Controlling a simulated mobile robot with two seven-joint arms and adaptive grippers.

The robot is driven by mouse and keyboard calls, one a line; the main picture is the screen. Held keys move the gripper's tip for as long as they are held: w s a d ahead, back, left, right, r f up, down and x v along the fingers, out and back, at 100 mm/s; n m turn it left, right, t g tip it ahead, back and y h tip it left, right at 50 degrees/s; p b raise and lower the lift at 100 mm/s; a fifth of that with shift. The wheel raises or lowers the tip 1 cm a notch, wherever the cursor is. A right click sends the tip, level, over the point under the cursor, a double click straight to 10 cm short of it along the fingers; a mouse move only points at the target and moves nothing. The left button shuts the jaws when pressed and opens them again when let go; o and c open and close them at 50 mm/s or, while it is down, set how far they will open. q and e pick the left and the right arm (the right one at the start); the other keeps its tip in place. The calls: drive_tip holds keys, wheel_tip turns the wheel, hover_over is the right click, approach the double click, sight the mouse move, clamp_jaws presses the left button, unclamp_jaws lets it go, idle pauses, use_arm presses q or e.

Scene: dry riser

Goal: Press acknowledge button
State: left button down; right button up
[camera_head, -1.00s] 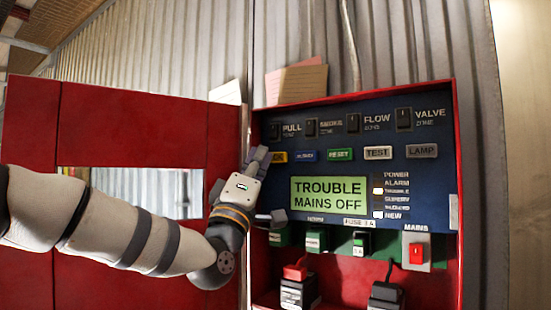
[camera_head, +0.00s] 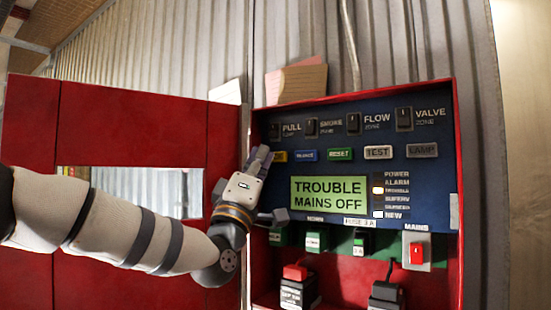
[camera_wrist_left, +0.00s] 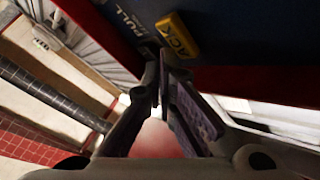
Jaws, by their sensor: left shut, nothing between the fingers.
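The yellow acknowledge button (camera_head: 280,156) is at the left end of the button row on the blue panel, partly covered by my gripper in the head view. In the left wrist view the button (camera_wrist_left: 178,36) reads "ACK" and lies just beyond the fingertips and to their right. My left gripper (camera_head: 260,158) is shut and empty, its tips beside the button's left side; it also shows in the wrist view (camera_wrist_left: 163,60). I cannot tell whether the tips touch the panel. My right gripper is not in view.
The blue, green and grey buttons (camera_head: 340,154) continue the row rightward. Zone switches (camera_head: 353,122) sit above. The screen (camera_head: 328,193) reads "TROUBLE MAINS OFF". A red mains switch (camera_head: 417,253) is at lower right. The red cabinet door (camera_head: 100,120) stands open at left, behind my arm.

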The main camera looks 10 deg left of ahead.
use_arm(q)
drive_tip(key=shift+w+d, duration=0.2)
drive_tip(key=shift+w, duration=0.45)
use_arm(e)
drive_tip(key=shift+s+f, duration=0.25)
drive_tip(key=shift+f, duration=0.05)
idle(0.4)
use_arm(q)
drive_tip(key=shift+s, duration=0.1)
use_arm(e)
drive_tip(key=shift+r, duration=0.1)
use_arm(q)
drive_tip(key=shift+s+a+r+p, duration=0.1)
drive_tip(key=shift+s+p, duration=0.05)
drive_tip(key=shift+s, duration=0.2)
drive_tip(key=shift+s+a+r+p, duration=0.1)
drive_tip(key=shift+s+p, duration=0.05)
drive_tip(key=shift+s, duration=0.2)
drive_tip(key=shift+s+a+f, duration=0.1)
drive_tip(key=shift+f, duration=0.15)
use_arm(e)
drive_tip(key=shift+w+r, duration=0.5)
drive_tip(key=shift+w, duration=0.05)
